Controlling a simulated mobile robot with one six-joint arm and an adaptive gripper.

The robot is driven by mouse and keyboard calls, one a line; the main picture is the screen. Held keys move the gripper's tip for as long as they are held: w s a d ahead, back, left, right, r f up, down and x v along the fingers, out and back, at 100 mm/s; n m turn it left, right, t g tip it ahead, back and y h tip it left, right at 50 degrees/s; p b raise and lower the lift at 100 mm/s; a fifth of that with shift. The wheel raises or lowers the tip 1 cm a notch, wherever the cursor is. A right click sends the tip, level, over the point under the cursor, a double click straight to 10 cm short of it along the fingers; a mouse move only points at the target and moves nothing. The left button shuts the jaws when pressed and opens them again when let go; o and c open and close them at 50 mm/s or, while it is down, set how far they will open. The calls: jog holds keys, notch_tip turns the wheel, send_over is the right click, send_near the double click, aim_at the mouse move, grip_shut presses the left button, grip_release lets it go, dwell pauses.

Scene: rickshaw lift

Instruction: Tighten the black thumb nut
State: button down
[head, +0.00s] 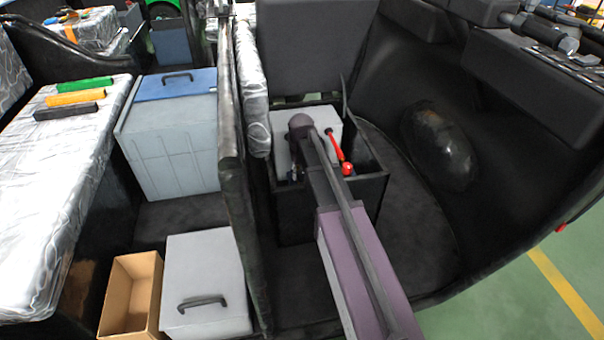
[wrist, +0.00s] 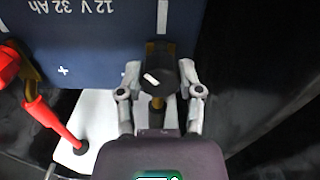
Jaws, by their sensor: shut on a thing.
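The black thumb nut (wrist: 166,66) shows in the wrist view as a round dark knob with a short white mark. It sits at the edge of a dark blue battery (wrist: 75,35) printed "12 V 32 Ah", with a brass-coloured part visible on either side of it. My gripper (wrist: 159,75) has one fingertip on each side of the nut and is shut on it. In the head view my arm covers the gripper and the nut.
A red-handled part (wrist: 45,112) lies left of my gripper, and it also shows in the head view (head: 338,150). A black open box (head: 365,195) surrounds the work spot. A dark upright panel (head: 237,180) stands to its left, near a grey-and-blue case (head: 175,150).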

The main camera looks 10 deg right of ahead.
aim_at(301, 172)
jog(key=m, duration=0.4)
jog(key=shift+m, duration=0.3)
jog(key=m, duration=0.4)
jog(key=shift+m, duration=0.3)
jog(key=c, duration=0.5)
grip_release()
jog(key=shift+c, duration=0.2)
jog(key=shift+r, duration=0.1)
notch_tip(301, 172, up, 9)
jog(key=p, duration=0.9)
jog(key=shift+r, duration=0.15)
